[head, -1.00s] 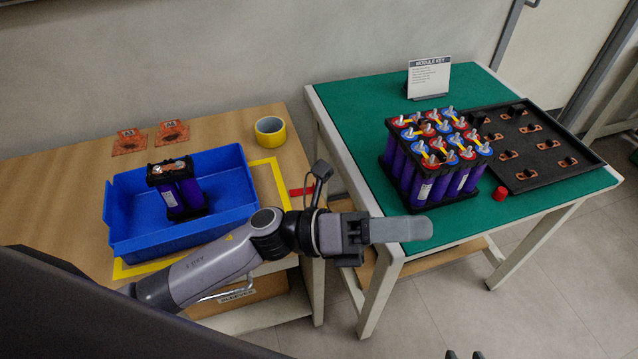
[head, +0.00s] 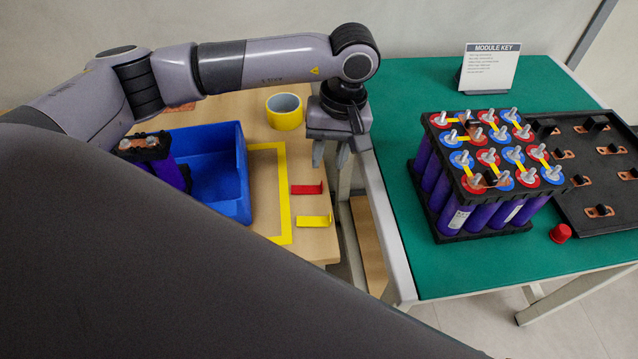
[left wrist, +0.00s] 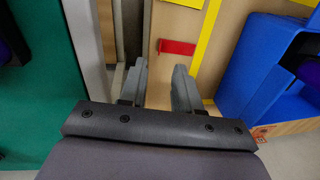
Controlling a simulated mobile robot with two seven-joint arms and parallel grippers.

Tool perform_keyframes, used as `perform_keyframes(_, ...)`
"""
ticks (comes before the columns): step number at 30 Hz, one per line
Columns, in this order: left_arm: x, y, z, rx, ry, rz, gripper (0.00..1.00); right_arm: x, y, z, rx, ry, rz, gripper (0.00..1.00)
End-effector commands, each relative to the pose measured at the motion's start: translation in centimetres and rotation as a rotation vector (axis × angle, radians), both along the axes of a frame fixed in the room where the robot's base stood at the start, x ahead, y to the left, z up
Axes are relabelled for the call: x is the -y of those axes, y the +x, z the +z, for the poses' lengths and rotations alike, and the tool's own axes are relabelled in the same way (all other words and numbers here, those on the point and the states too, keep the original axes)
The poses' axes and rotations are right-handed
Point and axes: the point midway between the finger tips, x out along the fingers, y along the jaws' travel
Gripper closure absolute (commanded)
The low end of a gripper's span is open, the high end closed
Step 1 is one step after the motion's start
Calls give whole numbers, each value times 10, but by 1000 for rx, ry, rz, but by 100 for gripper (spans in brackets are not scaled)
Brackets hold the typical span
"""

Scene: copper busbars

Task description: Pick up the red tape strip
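The red tape strip (head: 306,189) lies on the wooden table near its right edge, with one end turned up. It also shows in the left wrist view (left wrist: 177,47), ahead of the fingertips and nearer the right finger. My left gripper (head: 331,155) points down above the table's right edge, up and to the right of the strip in the head view. Its two fingers (left wrist: 160,68) are apart with nothing between them. It does not touch the strip. My right gripper is not in view.
A yellow strip (head: 314,221) lies just in front of the red one. A blue bin (head: 236,175) with purple cells stands left, beyond a yellow tape outline (head: 284,200). A gap separates the green table (head: 400,90), which holds a battery module (head: 485,190).

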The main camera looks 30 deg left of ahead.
Motion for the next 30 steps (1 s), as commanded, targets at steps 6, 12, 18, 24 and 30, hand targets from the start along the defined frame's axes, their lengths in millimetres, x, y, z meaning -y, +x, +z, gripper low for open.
perform_keyframes(6, -4, -1, -19, -2, 5, 0, 68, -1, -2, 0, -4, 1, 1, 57)
perform_keyframes(12, -7, 0, -43, -4, 2, 0, 68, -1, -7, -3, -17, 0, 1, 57)
perform_keyframes(18, -9, -1, -68, -1, 0, -1, 68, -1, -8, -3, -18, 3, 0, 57)
perform_keyframes(24, -9, -1, -68, 0, -1, -1, 68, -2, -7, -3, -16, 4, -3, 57)
perform_keyframes(30, -9, -1, -68, 1, -1, 0, 100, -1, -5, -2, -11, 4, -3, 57)
